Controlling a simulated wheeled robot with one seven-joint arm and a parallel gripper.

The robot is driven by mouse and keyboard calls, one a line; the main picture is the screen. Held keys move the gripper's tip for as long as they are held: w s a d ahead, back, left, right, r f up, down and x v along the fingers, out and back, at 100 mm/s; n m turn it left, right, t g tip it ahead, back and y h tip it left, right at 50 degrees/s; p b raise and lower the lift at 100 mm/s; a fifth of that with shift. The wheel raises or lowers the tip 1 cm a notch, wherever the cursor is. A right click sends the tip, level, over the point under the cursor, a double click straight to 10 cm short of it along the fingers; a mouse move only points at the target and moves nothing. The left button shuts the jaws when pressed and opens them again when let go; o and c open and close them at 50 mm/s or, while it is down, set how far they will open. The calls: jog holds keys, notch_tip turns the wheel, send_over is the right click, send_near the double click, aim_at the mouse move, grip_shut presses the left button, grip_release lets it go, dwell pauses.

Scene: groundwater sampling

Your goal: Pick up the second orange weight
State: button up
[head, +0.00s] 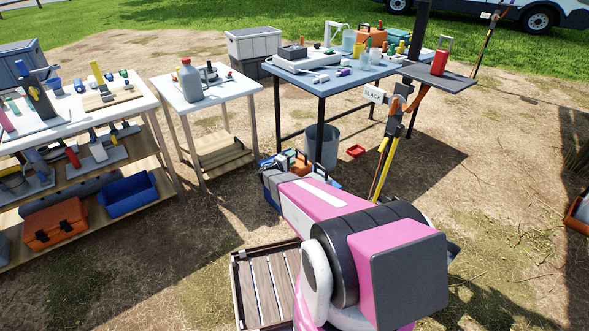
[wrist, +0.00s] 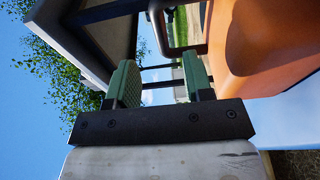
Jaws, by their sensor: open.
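An orange body (wrist: 270,45) with a dark looped handle (wrist: 170,40) fills the upper right of the wrist view. It looks like an orange weight, but only part of it shows. In the head view a small orange thing (head: 301,162) sits beyond the end of my arm, at a blue container (head: 322,180) beside the blue table. I cannot tell which orange weight is the second. My gripper (wrist: 160,80) is open, its two green pads apart. The handle shows between and beyond the pads, and I see no grip on it.
A white side table (head: 222,92) and loaded shelves (head: 75,155) stand left. A slatted wooden platform (head: 268,285) lies in front; open dirt is at right.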

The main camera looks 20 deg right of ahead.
send_over(303, 160)
jog(key=shift+w+f, duration=0.1)
jog(key=shift+w, duration=0.15)
dwell(0.3)
grip_shut()
jog(key=shift+s, duration=0.1)
dwell(1.2)
